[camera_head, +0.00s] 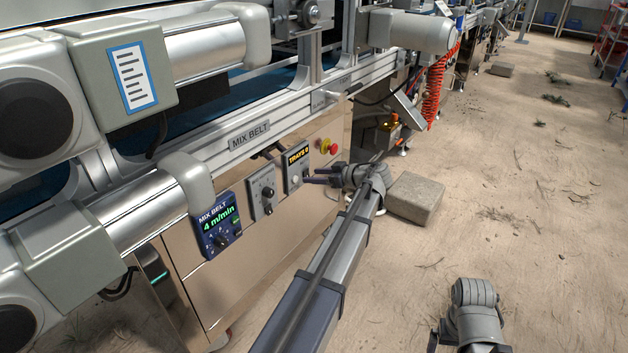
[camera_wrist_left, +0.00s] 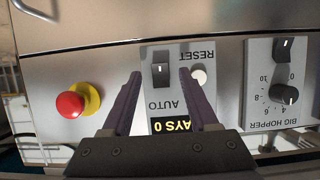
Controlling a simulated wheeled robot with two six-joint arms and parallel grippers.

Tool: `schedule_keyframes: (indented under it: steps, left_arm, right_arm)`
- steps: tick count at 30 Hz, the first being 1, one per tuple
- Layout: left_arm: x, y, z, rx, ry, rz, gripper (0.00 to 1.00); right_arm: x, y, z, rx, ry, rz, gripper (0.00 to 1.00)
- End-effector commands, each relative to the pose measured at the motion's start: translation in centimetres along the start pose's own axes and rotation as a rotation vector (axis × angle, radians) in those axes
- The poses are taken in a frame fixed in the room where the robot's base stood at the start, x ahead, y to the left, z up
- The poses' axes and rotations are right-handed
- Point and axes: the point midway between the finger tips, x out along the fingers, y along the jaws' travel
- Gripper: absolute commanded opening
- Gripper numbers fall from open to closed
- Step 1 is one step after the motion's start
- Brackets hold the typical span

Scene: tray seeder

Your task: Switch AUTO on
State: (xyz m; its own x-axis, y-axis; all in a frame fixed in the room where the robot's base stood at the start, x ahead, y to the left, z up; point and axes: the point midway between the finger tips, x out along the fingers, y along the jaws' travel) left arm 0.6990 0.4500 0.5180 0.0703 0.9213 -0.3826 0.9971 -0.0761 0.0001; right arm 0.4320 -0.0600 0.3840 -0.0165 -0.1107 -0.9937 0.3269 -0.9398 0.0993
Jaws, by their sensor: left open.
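The left wrist view shows this panel upside down. The head view shows the panel (camera_head: 297,168) with my left gripper (camera_head: 312,176) close by. My right gripper is barely visible, with its wrist low right.
A red emergency button (camera_wrist_left: 70,105) on a yellow base sits beside the panel. The MIX BELT box (camera_head: 216,228) is nearer. A stone-like block (camera_head: 414,198) lies on the floor; open floor extends right.

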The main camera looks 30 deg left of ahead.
Motion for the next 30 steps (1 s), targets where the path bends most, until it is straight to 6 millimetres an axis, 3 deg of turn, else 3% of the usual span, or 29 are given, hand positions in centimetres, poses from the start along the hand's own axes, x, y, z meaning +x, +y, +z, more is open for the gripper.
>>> schedule_keyframes:
  steps: [4,13,27,30]
  left_arm:
    - [0.97,-0.02,0.03,0.0,0.0,-0.001,0.6]
    - [1.07,-0.01,-0.03,0.0,0.0,0.0,0.6]
    - [1.04,-0.02,-0.02,0.0,0.0,0.0,0.07]
    - [1.04,-0.02,-0.02,0.0,0.0,0.0,0.0]
  right_arm:
    - [0.39,-0.04,-0.03,0.0,0.0,0.0,0.97]
    - [0.37,-0.04,-0.03,0.0,0.0,0.0,0.97]
    - [0.37,-0.04,-0.03,0.0,0.0,0.0,0.97]
    - [0.37,-0.04,-0.03,0.0,0.0,0.0,0.97]
